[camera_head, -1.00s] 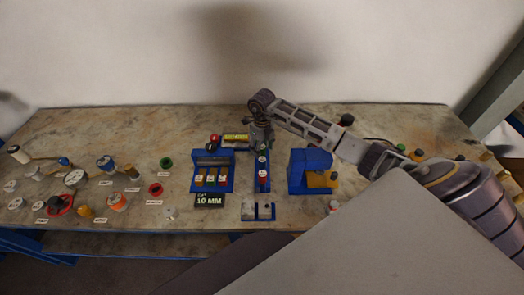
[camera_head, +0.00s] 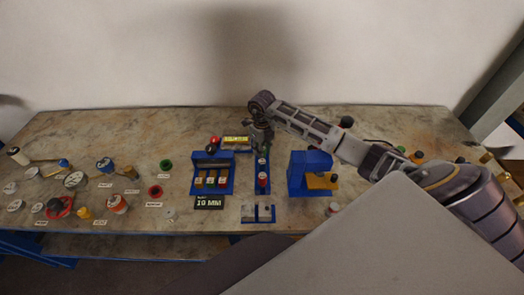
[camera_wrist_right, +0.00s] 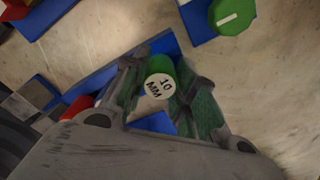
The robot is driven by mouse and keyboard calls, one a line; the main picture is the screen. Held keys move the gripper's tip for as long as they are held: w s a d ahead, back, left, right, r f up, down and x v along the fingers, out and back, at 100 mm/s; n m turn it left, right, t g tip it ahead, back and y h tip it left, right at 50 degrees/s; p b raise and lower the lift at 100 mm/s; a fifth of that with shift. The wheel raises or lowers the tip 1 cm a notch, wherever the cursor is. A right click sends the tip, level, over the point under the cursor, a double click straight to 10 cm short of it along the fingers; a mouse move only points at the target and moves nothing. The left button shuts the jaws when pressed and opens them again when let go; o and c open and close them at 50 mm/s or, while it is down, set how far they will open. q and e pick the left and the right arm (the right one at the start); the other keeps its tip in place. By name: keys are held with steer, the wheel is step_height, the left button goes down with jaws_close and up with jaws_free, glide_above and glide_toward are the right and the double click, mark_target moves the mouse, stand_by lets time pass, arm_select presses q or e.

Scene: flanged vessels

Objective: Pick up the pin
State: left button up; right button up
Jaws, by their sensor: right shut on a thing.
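A green pin (camera_wrist_right: 160,70) with a pale end cap marked "10 MM" shows in the right wrist view, between the two fingers of my right gripper (camera_wrist_right: 163,92). The gripper is shut on it. A blue holder lies just behind the pin; whether the pin still touches it I cannot tell. In the head view my right gripper (camera_head: 260,138) is over the far end of the narrow blue rail (camera_head: 263,187), and it hides the pin. My left gripper is not in view.
A blue rack (camera_head: 226,187) with a "10 MM" sign (camera_head: 209,202) stands left of the rail. A blue block stand (camera_head: 298,174) is to its right. Flanged vessels and caps crowd the table's left. Another green cylinder (camera_wrist_right: 232,17) is close by in the wrist view.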

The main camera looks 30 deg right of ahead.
step_height(320, 180, up, 10)
steer(key=shift+f+b, duration=0.15)
steer(key=shift+b, duration=0.5)
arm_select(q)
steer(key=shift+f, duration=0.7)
